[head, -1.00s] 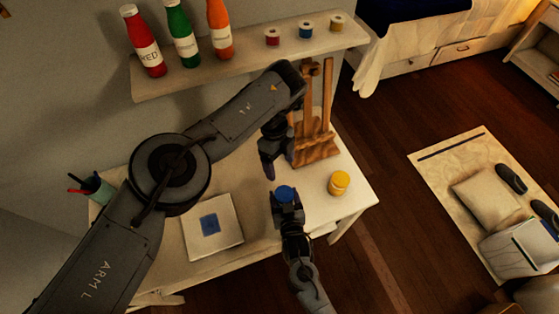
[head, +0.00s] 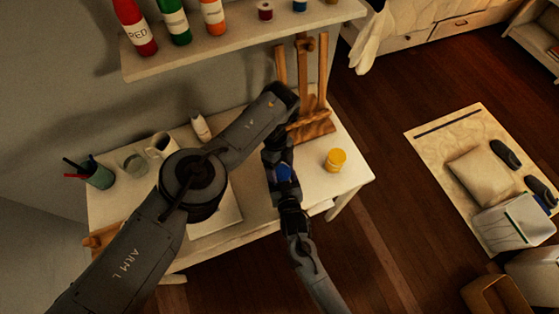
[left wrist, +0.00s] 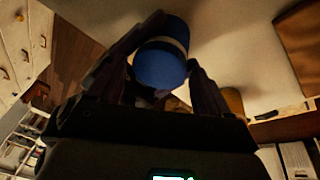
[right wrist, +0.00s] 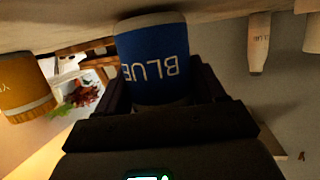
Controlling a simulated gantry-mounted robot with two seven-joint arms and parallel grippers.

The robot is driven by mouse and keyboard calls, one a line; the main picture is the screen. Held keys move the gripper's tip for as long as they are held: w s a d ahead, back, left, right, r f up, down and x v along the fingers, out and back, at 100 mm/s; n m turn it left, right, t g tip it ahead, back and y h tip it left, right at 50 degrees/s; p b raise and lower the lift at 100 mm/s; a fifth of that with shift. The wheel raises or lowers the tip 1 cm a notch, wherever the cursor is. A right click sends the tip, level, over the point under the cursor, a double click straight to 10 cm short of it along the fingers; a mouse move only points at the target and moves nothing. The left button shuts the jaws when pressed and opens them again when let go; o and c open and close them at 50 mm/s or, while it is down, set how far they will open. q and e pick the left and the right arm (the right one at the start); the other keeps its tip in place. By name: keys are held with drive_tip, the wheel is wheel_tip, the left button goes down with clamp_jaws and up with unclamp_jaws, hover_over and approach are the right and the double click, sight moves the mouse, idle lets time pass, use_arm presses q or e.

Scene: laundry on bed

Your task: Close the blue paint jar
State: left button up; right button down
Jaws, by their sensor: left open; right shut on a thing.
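The blue paint jar (head: 284,173) is held up in front of the desk. In the right wrist view the jar (right wrist: 152,60) fills the space between my fingers, its BLUE label upside down in the picture. My right gripper (head: 289,190) is shut on the jar from the front. My left gripper (head: 278,160) is open and close to the jar's upper end. In the left wrist view the jar's blue end (left wrist: 160,62) with a pale band lies between the open fingers. Whether those fingers touch it, and whether a lid is seated, I cannot tell.
A yellow jar (head: 335,160) stands on the desk (head: 345,183) to the right, near a wooden easel (head: 312,128). A cup of brushes (head: 98,176), a glass (head: 135,163), a mug (head: 160,145) and a white tube (head: 200,127) stand at the left. A shelf (head: 240,45) with bottles is above.

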use_arm(q)
drive_tip(key=shift+f, duration=0.1)
drive_tip(key=c, duration=1)
drive_tip(key=shift+w+d+m, duration=0.1)
drive_tip(key=shift+d+m, duration=0.2)
drive_tip(key=shift+m, duration=0.6)
drive_tip(key=shift+m+y, duration=0.3)
drive_tip(key=shift+a+m, duration=0.2)
drive_tip(key=shift+m, duration=0.2)
drive_tip(key=o, duration=1.2)
